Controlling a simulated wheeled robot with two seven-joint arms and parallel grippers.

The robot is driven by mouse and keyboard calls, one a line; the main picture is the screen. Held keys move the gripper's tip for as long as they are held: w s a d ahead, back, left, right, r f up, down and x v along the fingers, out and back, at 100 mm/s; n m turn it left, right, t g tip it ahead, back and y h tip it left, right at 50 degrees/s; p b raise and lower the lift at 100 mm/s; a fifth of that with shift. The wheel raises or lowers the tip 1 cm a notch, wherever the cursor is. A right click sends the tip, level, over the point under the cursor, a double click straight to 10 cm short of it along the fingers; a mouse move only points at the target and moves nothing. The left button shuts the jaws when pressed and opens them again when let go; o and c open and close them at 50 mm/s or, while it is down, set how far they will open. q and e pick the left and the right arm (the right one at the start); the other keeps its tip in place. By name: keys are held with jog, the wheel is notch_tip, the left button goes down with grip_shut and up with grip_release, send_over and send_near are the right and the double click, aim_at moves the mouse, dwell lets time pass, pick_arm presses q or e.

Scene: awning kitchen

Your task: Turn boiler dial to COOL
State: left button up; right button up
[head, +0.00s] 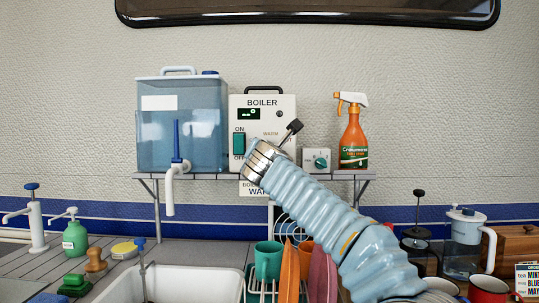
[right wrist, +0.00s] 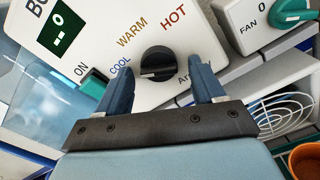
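The white boiler (head: 262,112) stands on the wall shelf, with a small display and a green ON/OFF switch. Its round black dial (right wrist: 159,63) shows in the right wrist view, below the printed words COOL, WARM and HOT. The dial's ridge lies roughly level across that picture; I cannot tell which word it marks. My right gripper (right wrist: 161,70) is open, its two blue fingers apart on either side of the dial, with visible gaps. In the head view my right arm hides the dial and most of the gripper. My left gripper is not in view.
A blue water tank (head: 182,125) with a tap stands left of the boiler. A fan control box (head: 317,160) and an orange spray bottle (head: 354,135) stand to its right. Below are a white sink (head: 125,288) and a rack holding cups and plates.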

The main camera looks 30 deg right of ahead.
jog(key=b+v, duration=0.4)
jog(key=v, duration=0.9)
jog(key=shift+s+a, duration=0.25)
jog(key=shift+s, duration=0.05)
jog(key=shift+f, duration=0.1)
